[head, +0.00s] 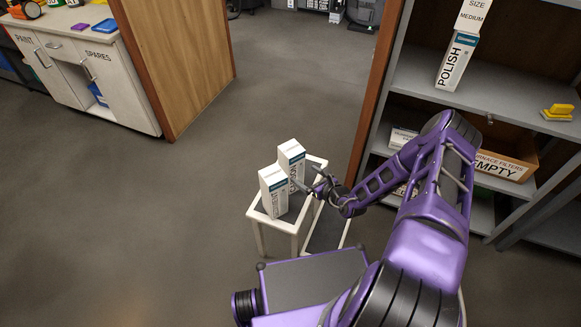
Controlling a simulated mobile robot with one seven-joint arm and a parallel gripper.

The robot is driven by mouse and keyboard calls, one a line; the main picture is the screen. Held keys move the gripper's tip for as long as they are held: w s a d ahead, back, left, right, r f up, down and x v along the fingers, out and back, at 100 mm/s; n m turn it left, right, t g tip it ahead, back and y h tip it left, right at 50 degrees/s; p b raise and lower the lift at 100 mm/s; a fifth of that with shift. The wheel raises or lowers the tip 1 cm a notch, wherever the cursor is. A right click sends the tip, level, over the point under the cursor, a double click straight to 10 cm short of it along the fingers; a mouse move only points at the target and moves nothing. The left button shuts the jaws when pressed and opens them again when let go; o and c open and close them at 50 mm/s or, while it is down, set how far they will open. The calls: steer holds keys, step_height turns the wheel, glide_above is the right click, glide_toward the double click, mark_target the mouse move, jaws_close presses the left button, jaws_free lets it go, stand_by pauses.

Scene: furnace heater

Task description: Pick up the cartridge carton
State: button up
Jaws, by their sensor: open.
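Two white cartons with teal bands stand upright on a small white-framed stand (272,225). The front-left carton (272,190) and the back-right carton (291,159) stand close together. Their side lettering is too small to read surely, so I cannot tell which is the cartridge carton. My gripper (312,180) is open just to the right of the cartons, with its fingers pointing left toward them. It appears empty. Whether a finger touches a carton cannot be told from this view.
A grey shelf unit at right holds a white POLISH box (456,62), a yellow item (558,112) and a cardboard bin marked EMPTY (505,160). A white cabinet (88,70) and wooden panel (175,60) stand at upper left. The floor left of the stand is clear.

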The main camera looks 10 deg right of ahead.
steer(key=b+x, duration=0.1)
steer(key=x, duration=0.9)
steer(key=shift+w+b, duration=0.3)
steer(key=shift+w, duration=0.15)
steer(key=shift+d+r, duration=0.1)
steer(key=c, duration=1.5)
